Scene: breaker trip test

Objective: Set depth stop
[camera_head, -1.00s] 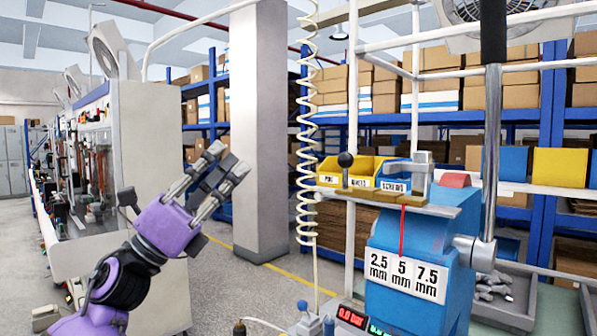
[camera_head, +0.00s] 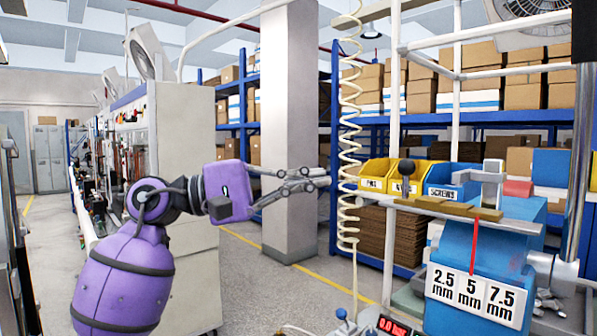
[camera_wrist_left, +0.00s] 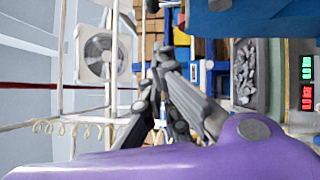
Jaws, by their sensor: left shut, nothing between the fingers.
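The depth stop is on a blue press (camera_head: 470,305), at the right in the head view. Its black ball knob (camera_head: 407,167) stands above a brownish slide bar (camera_head: 440,207). A red pointer (camera_head: 475,245) hangs over a white scale (camera_head: 474,291) marked 2.5, 5 and 7.5 mm. The pointer stands above the 5 mm mark. My left gripper (camera_head: 322,178) is shut and empty, pointing right, to the left of the knob and apart from it. Its grey fingers (camera_wrist_left: 160,85) also show in the wrist view. My right gripper is not in view.
Yellow and blue bins (camera_head: 452,183) sit behind the slide bar. A coiled cream hose (camera_head: 348,150) hangs near my left fingertips. A steel lever (camera_head: 581,160) rises at the right. A red display (camera_head: 395,327) is at the bottom. Open floor lies to the left.

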